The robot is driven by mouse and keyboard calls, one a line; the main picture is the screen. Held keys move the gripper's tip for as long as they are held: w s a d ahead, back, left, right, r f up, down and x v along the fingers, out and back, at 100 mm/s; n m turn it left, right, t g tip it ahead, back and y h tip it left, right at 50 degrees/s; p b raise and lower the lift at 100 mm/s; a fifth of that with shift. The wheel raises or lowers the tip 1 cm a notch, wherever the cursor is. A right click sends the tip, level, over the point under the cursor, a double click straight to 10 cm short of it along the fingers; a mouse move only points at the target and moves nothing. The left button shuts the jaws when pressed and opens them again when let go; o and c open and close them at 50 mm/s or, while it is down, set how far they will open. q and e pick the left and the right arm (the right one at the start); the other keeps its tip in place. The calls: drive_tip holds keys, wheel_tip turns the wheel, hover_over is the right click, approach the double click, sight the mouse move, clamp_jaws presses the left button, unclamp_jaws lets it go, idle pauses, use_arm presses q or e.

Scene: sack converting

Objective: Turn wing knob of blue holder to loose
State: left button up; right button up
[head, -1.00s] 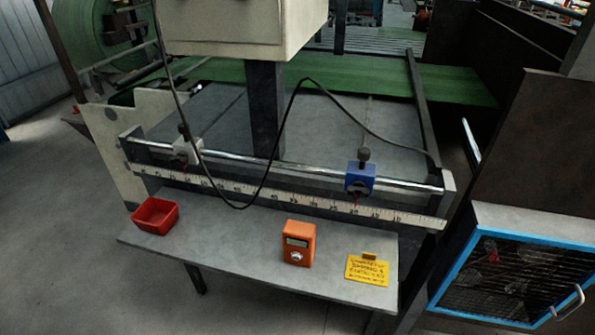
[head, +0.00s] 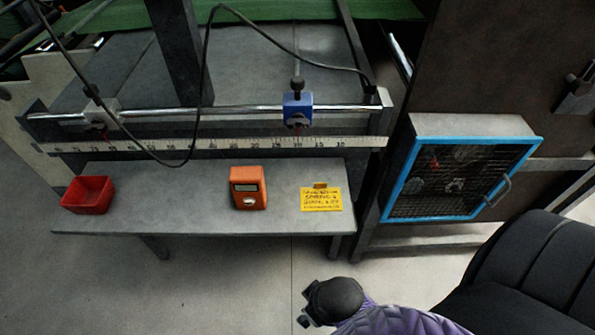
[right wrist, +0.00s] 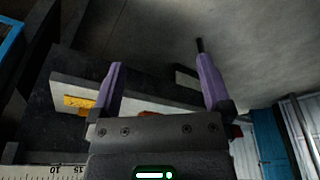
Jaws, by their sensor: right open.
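The blue holder (head: 297,113) sits on the chrome rail right of the middle in the head view. Its dark wing knob (head: 297,83) stands up on top, and a red pointer hangs below toward the ruler (head: 225,144). I cannot tell the knob's exact angle. My right gripper (head: 305,306) is low in the head view, in front of the bench and well away from the holder. In the right wrist view its two purple fingers (right wrist: 162,85) are apart with nothing between them. The holder is not clear in that view. My left gripper is not in view.
A grey holder (head: 100,112) is on the rail's left part. A red bin (head: 88,194), an orange device (head: 248,188) and a yellow sign (head: 321,199) rest on the bench (head: 150,200). A black cable loops before the rail. A blue-framed mesh box (head: 530,143) stands right.

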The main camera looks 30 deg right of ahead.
drive_tip(key=w+a+r+m+t+y, duration=0.3)
drive_tip(key=w+r+m+t, duration=0.3)
drive_tip(key=w+r+m, duration=0.3)
drive_tip(key=w+a+r+m+t+y, duration=0.2)
drive_tip(key=w+r+m+t+y, duration=0.1)
drive_tip(key=w+r+m+t, duration=0.6)
drive_tip(key=m+g+h, duration=0.2)
drive_tip(key=m+h, duration=1.3)
drive_tip(key=m, duration=1.1)
approach(298, 126)
drive_tip(key=shift+h, duration=0.4)
drive_tip(key=b+x, duration=0.1)
drive_tip(key=x, duration=0.9)
drive_tip(key=shift+w+a+f, duration=0.1)
drive_tip(key=shift+f, duration=0.05)
drive_tip(key=c, duration=1.2)
